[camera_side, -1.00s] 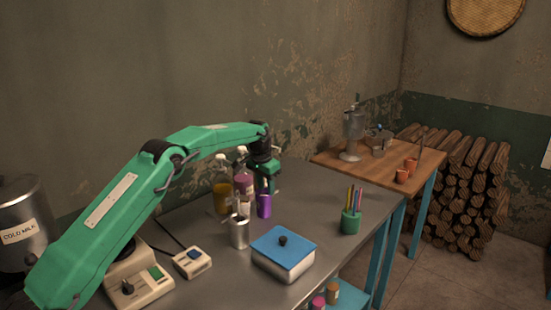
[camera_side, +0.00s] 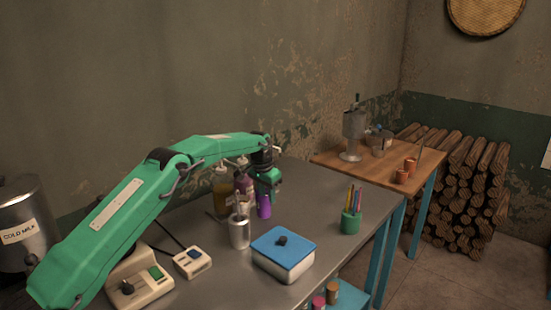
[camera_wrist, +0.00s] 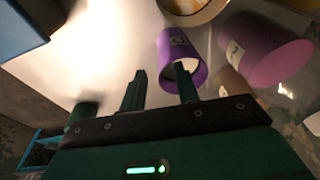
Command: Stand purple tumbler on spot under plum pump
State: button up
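The purple tumbler (camera_side: 264,206) stands upright on the metal table, just right of the plum pump (camera_side: 244,184). My gripper (camera_side: 268,187) is just above the tumbler in the side view. In the wrist view my gripper (camera_wrist: 160,70) is open; its right finger overlaps the tumbler's mouth, and its left finger is clear to the left. I cannot tell whether a finger touches the tumbler. The spot under the pump is not visible.
An amber pump jar (camera_side: 222,194) stands left of the plum one. A metal cup (camera_side: 240,232) is in front. A blue-lidded box (camera_side: 283,252) and a green pencil cup (camera_side: 350,222) stand to the right. The table's back right is clear.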

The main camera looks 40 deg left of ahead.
aim_at(264, 203)
jog(key=shift+w+a+f, duration=0.1)
jog(key=shift+w+f, duration=0.15)
jog(key=shift+f, duration=0.9)
jog(key=shift+w+f, duration=0.2)
jog(key=shift+f, duration=0.95)
jog(key=shift+c, duration=0.2)
grip_shut()
